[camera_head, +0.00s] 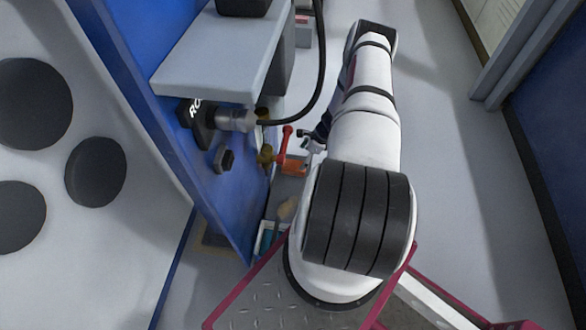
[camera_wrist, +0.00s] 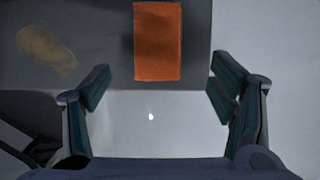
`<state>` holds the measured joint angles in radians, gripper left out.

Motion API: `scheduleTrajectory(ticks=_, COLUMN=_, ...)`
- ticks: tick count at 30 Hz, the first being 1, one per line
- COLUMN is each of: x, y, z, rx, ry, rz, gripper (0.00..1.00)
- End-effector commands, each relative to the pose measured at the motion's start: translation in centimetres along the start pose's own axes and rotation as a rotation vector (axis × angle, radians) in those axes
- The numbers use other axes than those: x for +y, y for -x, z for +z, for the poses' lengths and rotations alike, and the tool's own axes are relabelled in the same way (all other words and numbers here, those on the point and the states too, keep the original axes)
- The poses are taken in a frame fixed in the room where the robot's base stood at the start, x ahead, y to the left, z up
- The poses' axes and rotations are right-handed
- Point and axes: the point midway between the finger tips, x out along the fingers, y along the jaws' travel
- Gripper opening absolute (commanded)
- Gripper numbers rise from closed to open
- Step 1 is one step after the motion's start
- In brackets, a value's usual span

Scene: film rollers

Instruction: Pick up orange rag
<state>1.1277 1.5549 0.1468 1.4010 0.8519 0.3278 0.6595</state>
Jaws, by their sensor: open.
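The orange rag (camera_wrist: 158,42) is a flat rectangle lying on a dark grey surface, at the top middle of the wrist view. In the head view an orange patch, which looks like the same rag (camera_head: 294,168), shows beside my arm, partly hidden. My gripper (camera_wrist: 161,88) is open and empty, its two fingers spread wider than the rag. In the wrist view the rag lies beyond the fingertips, between their lines. The height gap between them is hard to tell. In the head view my gripper (camera_head: 316,136) is partly hidden by my arm.
A tan crumpled thing (camera_wrist: 47,48) lies left of the rag on the dark surface (camera_wrist: 100,30). A blue panel (camera_head: 232,190) with a red-handled valve (camera_head: 283,145) and a black hose (camera_head: 318,80) stands close left of my arm. Open floor (camera_head: 450,170) lies to the right.

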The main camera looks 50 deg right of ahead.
Motion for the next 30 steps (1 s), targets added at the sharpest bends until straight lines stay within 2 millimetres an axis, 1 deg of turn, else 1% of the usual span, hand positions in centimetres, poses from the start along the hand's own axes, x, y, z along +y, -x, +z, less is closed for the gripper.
scheduleTrajectory(ticks=1, x=0.0, y=-0.8, z=0.0, rx=0.000, ry=0.001, rz=0.000, gripper=0.78)
scheduleTrajectory(ticks=2, x=0.0, y=-1.0, z=0.0, rx=0.000, ry=0.001, rz=0.000, gripper=0.78)
scheduleTrajectory(ticks=8, x=0.0, y=-1.8, z=0.1, rx=0.000, ry=0.001, rz=0.000, gripper=0.78)
scheduleTrajectory(ticks=10, x=0.1, y=-2.4, z=0.1, rx=0.000, ry=0.001, rz=0.000, gripper=0.78)
scheduleTrajectory(ticks=18, x=0.2, y=-6.2, z=0.1, rx=0.000, ry=0.004, rz=0.000, gripper=0.78)
scheduleTrajectory(ticks=21, x=0.2, y=-6.7, z=0.1, rx=0.000, ry=0.003, rz=-0.001, gripper=0.78)
scheduleTrajectory(ticks=26, x=0.2, y=-6.6, z=0.2, rx=0.000, ry=0.003, rz=-0.001, gripper=0.78)
scheduleTrajectory(ticks=27, x=0.2, y=-6.6, z=0.2, rx=0.000, ry=0.003, rz=-0.001, gripper=0.75)
scheduleTrajectory(ticks=29, x=0.2, y=-6.6, z=0.2, rx=0.000, ry=0.003, rz=-0.001, gripper=0.62)
scheduleTrajectory(ticks=30, x=0.2, y=-6.6, z=0.2, rx=0.000, ry=0.003, rz=-0.001, gripper=0.53)
